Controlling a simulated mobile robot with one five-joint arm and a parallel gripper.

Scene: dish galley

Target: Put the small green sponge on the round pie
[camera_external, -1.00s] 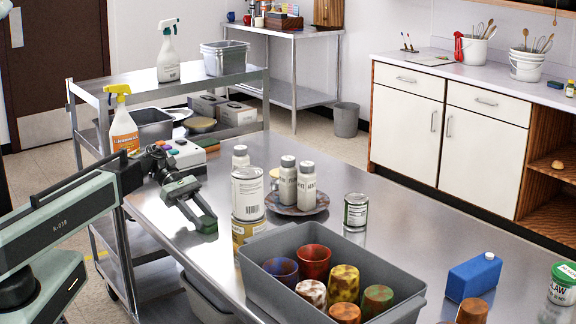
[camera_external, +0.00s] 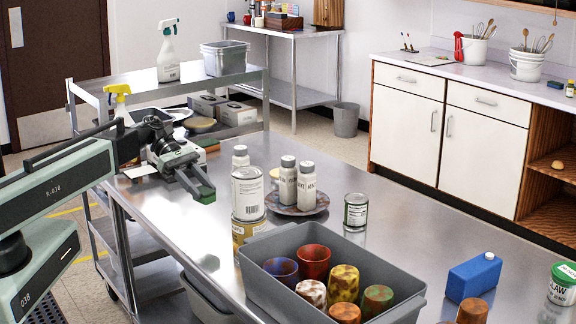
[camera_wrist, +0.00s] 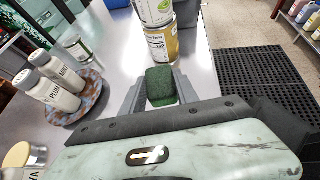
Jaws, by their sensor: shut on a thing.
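The small green sponge (camera_wrist: 162,86) is held between the fingers of my gripper (camera_wrist: 160,96) in the wrist view. In the external view my gripper (camera_external: 200,188) is left of the large white can, above the steel table, with the dark green sponge (camera_external: 207,194) at its tips. A tan round thing (camera_external: 201,125) low on the cart behind may be the round pie; it is too small to be sure.
A white can (camera_external: 248,190) stands on a gold can. Shaker bottles (camera_external: 306,188) stand on a marbled plate (camera_external: 298,211). A grey bin (camera_external: 255,272) of several cups is in front. A yellow-topped spray bottle (camera_external: 118,92) is partly behind my arm.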

